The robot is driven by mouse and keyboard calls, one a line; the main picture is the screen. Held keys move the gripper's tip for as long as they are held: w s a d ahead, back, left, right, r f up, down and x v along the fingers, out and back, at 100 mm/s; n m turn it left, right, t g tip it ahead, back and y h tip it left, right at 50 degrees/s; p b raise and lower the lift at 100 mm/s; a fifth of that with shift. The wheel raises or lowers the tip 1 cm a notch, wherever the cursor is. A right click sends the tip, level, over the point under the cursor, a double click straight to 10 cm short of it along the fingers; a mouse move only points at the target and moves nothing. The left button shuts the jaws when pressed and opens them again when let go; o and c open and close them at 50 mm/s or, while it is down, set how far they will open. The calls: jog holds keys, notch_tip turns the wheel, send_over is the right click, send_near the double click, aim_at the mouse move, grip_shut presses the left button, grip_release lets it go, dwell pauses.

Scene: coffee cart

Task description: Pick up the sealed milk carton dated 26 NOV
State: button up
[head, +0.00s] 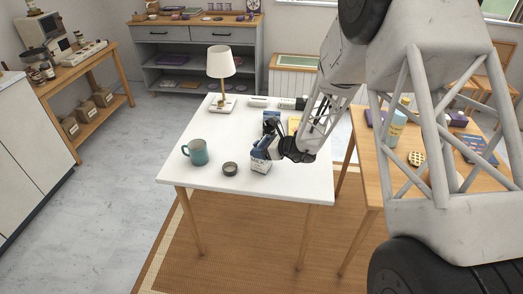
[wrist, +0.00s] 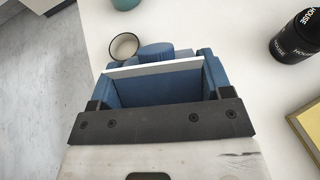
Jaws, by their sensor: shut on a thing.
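The milk carton (head: 261,166), blue and white with a "MILK" label on its side, is upright at the middle of the white table. My gripper (head: 273,148) is shut on its upper part from the right. The date is not readable in either view. I cannot tell whether the carton's base touches the table.
On the white table (head: 205,183) are a teal mug (head: 198,153), a small dark round dish (head: 230,169), a dark canister marked "HOUSE" (wrist: 295,38), a yellow-covered book (wrist: 306,128) and a lamp (head: 221,66). A wooden table (head: 370,170) stands to the right.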

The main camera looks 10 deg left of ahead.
jog(key=shift+r, duration=1.85)
jog(key=s+d, duration=0.3)
jog(key=s, duration=0.4)
jog(key=s+d+r, duration=0.1)
jog(key=s+d, duration=0.2)
jog(key=s, duration=0.4)
jog(key=shift+s, duration=0.35)
